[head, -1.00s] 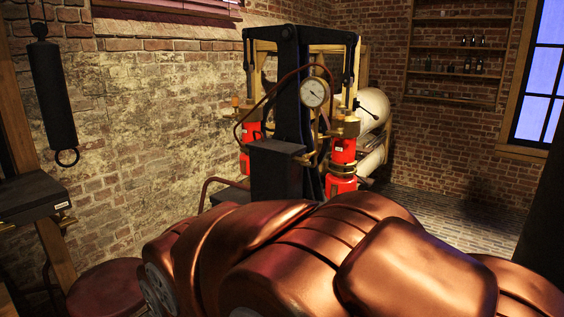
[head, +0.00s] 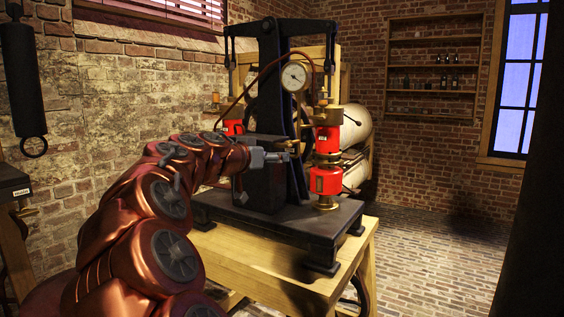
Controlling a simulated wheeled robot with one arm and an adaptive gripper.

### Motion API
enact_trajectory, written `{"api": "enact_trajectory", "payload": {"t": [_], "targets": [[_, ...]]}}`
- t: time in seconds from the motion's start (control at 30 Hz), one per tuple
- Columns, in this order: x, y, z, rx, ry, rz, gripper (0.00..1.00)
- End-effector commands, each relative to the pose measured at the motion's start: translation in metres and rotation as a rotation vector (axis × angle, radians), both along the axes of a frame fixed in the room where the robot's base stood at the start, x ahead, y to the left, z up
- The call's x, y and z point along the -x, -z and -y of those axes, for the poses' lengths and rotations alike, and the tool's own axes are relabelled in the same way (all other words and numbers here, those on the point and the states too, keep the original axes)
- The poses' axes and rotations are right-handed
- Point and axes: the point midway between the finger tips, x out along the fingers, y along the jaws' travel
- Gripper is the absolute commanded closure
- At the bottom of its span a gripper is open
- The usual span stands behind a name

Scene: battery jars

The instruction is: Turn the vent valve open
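The pump apparatus (head: 275,90) stands on a wooden table, with a dark frame, a round white gauge (head: 295,76) and red cylinders with brass fittings. The near red cylinder (head: 325,181) is to the right of the dark column; another (head: 233,127) is partly hidden behind my arm. My copper arm reaches in from the lower left. My gripper (head: 283,156) is grey and small, below the gauge, in front of the dark block. A small brass fitting (head: 295,146) shows right by its tip; I cannot tell whether it is the vent valve or whether they touch.
The apparatus sits on a dark base plate (head: 290,226) on the wooden table (head: 280,280). A cream tank (head: 356,125) is behind on the right. Brick walls stand left and behind, with a shelf (head: 435,70) of small bottles. The brick floor (head: 440,245) at right is clear.

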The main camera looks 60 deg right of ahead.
Motion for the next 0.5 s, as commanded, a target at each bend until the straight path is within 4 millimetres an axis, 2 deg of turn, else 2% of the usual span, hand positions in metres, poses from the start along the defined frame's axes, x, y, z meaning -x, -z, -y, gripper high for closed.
{"api": "enact_trajectory", "payload": {"t": [0.03,0.2,0.5], "targets": [[-0.007,0.006,0.012,0.041,0.004,0.014,0.35],[-0.029,-0.002,0.032,0.137,-0.017,0.06,0.35],[-0.039,-0.007,0.049,0.171,-0.031,0.081,0.35]]}}
